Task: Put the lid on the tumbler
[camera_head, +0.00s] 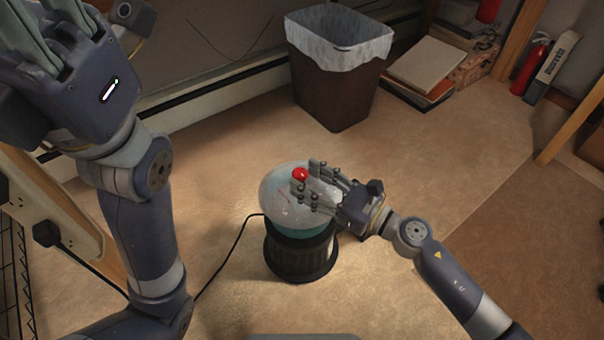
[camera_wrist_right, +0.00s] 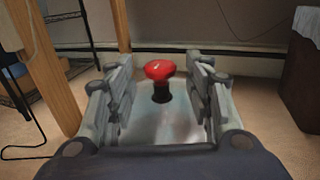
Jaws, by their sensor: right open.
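The lid (camera_head: 277,197) is a pale, see-through dome with a red knob (camera_head: 300,174) on top. It is at the top of the tumbler (camera_head: 301,265), a dark ribbed round body with a teal band; I cannot tell whether it is fully seated. My right gripper (camera_head: 312,184) is open, with its fingers around the red knob. In the right wrist view, the knob (camera_wrist_right: 159,70) on its black stem stands between the two fingers, with gaps on both sides. My left gripper (camera_head: 45,25) is raised at the top left, its fingertips cut off by the frame.
A black cord (camera_head: 229,254) runs from the tumbler across the tan floor. A lined waste bin (camera_head: 335,95) stands behind it, with stacked books (camera_head: 429,69) and a red extinguisher (camera_head: 531,62) at the back right.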

